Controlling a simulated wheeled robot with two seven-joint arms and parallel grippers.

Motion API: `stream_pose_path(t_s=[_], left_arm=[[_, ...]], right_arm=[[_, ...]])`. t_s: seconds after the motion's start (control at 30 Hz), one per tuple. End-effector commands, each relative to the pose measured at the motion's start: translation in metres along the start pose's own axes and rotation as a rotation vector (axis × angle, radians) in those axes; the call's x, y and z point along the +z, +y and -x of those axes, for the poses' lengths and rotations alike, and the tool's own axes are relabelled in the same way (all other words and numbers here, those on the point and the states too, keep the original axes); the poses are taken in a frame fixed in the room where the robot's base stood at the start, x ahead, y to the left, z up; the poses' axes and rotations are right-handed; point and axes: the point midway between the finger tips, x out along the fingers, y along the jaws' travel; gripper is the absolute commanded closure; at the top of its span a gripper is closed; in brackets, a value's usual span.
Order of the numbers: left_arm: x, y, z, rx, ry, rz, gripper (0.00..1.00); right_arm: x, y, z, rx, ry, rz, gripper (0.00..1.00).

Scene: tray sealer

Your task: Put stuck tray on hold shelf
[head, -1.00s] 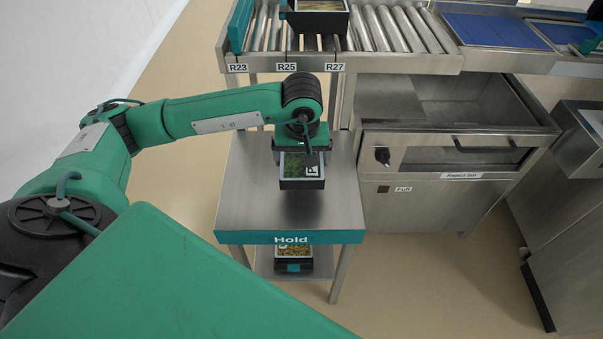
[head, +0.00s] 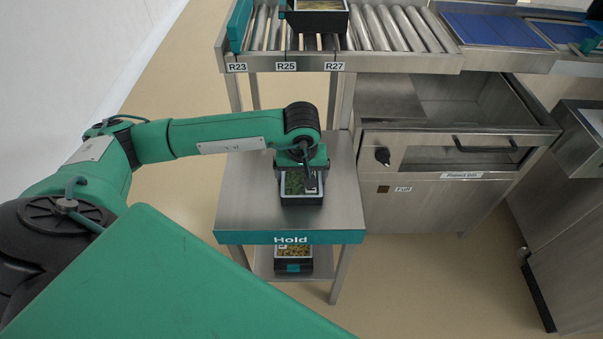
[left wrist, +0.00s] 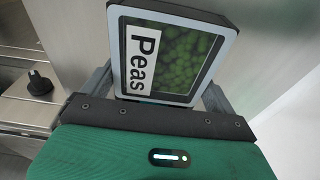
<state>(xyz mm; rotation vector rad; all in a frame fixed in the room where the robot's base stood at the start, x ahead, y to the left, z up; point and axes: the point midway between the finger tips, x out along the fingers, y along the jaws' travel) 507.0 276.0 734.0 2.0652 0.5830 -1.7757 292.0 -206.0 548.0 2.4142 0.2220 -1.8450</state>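A black tray of green peas (head: 302,187) is at the hold shelf's upper top (head: 245,205), whose front edge is labelled "Hold". In the left wrist view the tray shows its white "Peas" label (left wrist: 141,62) and a pale rim. My left gripper (head: 302,170) is above and behind the tray, with its fingers at the tray's sides, shut on it. I cannot tell whether the tray's base touches the shelf top. My right gripper is not in view.
Another tray (head: 293,258) with yellowish food sits on the lower shelf. A roller conveyor (head: 385,30) with a tray (head: 318,18) on it stands behind. A steel reject bin (head: 440,165) marked "Full" stands at right. The shelf top around the peas tray is clear.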

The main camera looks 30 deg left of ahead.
Motion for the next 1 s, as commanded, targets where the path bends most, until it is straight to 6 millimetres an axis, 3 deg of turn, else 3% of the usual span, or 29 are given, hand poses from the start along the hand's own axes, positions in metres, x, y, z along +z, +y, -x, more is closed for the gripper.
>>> stream_pose_path(t_s=[0.4, 0.5, 0.8, 1.0], left_arm=[[-0.001, 0.0, 0.006, 0.001, 0.001, 0.0, 0.0], [-0.001, 0.001, 0.024, 0.003, 0.003, 0.0, 0.0], [-0.001, 0.001, 0.089, 0.003, 0.003, -0.001, 0.0], [-0.001, 0.001, 0.116, 0.002, 0.001, 0.0, 0.0]], right_arm=[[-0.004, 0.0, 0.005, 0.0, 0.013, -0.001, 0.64], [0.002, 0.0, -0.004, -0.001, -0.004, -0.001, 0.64], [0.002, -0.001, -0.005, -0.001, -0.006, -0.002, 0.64], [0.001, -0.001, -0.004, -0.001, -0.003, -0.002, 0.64]])
